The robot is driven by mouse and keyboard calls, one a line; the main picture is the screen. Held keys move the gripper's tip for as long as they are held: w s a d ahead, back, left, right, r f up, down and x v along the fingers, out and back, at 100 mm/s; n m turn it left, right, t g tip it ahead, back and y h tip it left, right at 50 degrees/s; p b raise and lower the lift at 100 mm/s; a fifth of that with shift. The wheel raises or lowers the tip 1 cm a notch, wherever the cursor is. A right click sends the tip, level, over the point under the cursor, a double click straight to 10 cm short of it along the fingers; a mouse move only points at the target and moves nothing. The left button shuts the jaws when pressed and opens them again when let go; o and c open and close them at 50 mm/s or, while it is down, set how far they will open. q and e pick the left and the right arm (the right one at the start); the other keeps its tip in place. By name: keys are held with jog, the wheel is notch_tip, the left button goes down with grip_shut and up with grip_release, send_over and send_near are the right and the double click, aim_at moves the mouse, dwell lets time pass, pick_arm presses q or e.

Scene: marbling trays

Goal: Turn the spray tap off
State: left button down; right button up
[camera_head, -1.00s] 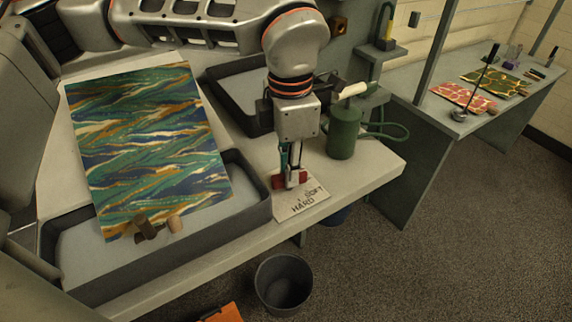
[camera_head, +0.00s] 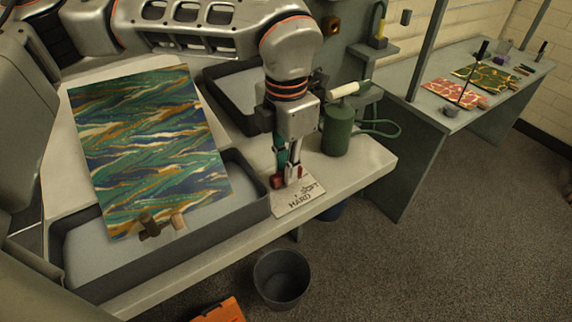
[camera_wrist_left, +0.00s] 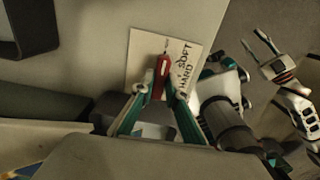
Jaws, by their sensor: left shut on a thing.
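A pale plate (camera_head: 305,202) marked SOFT and HARD lies on the bench near its front edge. The tap's red lever (camera_wrist_left: 161,73) shows over this plate in the wrist view, between my left fingertips. My left gripper (camera_head: 286,181) reaches down from above and is shut on the red lever; it also shows in the wrist view (camera_wrist_left: 159,92). The fingers hide part of the lever and its pivot. My right gripper (camera_wrist_left: 263,45) is open and empty at the right of the wrist view, away from the plate.
A dark tray (camera_head: 160,272) with a marbled sheet (camera_head: 150,150) leaning over it stands left of the plate. A green canister (camera_head: 337,130) stands behind my gripper. A grey bucket (camera_head: 282,280) is on the floor. Another bench (camera_head: 445,112) stands at the right.

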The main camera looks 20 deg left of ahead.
pick_arm(q)
jog(key=c, duration=2)
grip_release()
jog(key=shift+f, duration=0.1)
notch_tip(320, 180, up, 12)
jog(key=shift+r, duration=0.1)
